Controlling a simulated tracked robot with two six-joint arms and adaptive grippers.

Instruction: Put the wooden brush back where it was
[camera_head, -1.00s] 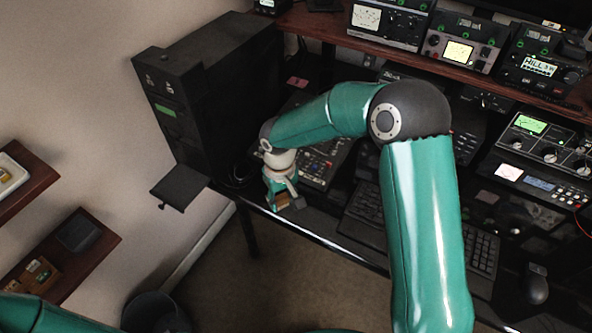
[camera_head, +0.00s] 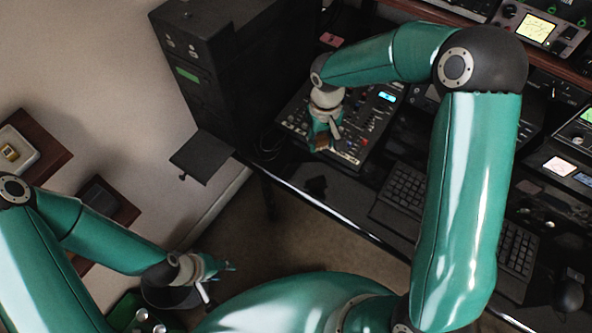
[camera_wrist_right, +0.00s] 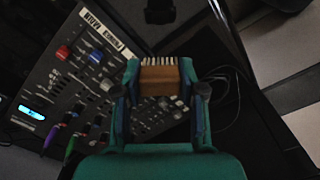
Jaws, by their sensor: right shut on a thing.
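The wooden brush (camera_wrist_right: 160,82) is between the two fingers of my right gripper (camera_wrist_right: 161,88), seen in the right wrist view. It has a brown wooden block and a row of pale bristles pointing away from the palm. In the head view my right gripper (camera_head: 321,146) is above the front part of the mixer panel, and the brush is mostly hidden by the fingers there. My left gripper (camera_head: 232,267) hangs at the lower left, away from the desk, above the floor; its jaw opening is too small to judge.
The mixer panel (camera_head: 352,128) with knobs and faders lies under my right gripper. A small dark object (camera_head: 316,187) is on the desk near the front edge. A keyboard (camera_head: 404,190) is to the right. A black cabinet (camera_head: 215,75) stands on the left.

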